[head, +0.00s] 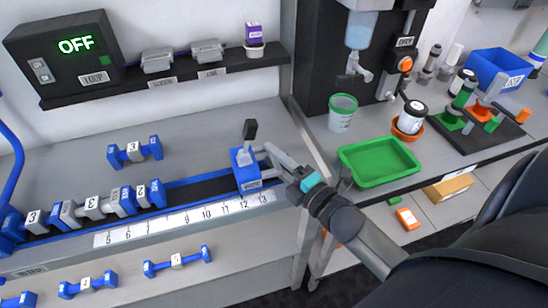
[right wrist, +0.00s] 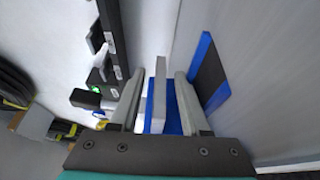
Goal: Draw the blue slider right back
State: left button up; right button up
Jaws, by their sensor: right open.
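The blue slider (head: 246,172), with a grey upright and a black knob (head: 250,130), sits near the right end of a black, blue-edged rail, by the high end of a numbered scale (head: 185,219). My right gripper (head: 265,165) is open at the slider's right side. In the right wrist view its fingers (right wrist: 160,105) stand apart on either side of a grey upright piece, with blue slider (right wrist: 173,112) behind. Whether a finger touches it I cannot tell. My left gripper is not in view.
Blue-ended numbered weights (head: 92,207) crowd the rail's left end; another weight (head: 135,151) lies behind it. The rail between is clear. A green tray (head: 380,162) and a clear cup (head: 342,113) stand right. A black box reading OFF (head: 70,50) is at back left.

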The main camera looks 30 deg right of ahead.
grip_shut()
dwell(0.3)
dwell(1.1)
